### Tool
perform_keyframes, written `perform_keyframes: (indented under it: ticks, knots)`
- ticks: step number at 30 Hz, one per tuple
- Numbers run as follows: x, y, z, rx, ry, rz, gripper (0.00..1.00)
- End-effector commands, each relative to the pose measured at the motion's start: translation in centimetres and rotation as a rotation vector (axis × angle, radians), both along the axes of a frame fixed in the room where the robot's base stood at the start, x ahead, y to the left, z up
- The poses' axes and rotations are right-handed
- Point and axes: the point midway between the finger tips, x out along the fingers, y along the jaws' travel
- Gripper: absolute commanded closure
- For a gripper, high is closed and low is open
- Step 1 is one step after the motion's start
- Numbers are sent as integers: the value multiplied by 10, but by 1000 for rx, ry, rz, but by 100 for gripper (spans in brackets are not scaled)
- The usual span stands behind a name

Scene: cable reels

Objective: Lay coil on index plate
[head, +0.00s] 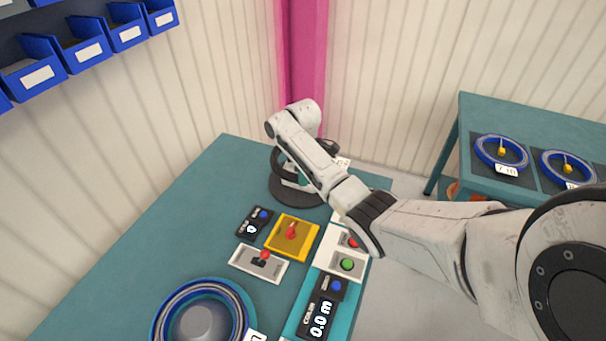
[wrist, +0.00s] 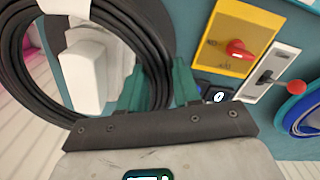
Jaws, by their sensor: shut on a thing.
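A black cable coil (wrist: 22,70) with a white band is in my gripper (wrist: 160,84); its teal fingers are shut on one side of the ring. In the head view the coil (head: 277,163) shows partly behind my arm, tilted above a dark round plate (head: 293,198) on the teal bench. This plate looks like the index plate. In the wrist view a white block (wrist: 85,72) shows through the ring. My arm hides much of the coil and plate in the head view, and I cannot tell whether they touch.
A yellow panel with a red knob (head: 292,237), a grey lever panel (head: 259,263) and a counter box (head: 320,315) stand nearer on the bench. A blue reel (head: 203,315) is at front left. Another table (head: 535,120) with blue coils is at right.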

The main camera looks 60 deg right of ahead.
Motion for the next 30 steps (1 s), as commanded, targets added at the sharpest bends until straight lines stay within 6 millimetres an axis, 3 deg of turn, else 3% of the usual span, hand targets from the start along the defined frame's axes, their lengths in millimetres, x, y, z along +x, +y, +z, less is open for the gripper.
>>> perform_keyframes:
  ticks: [30]
  knots:
    - [1,-1,54,-3,-3,0,100]
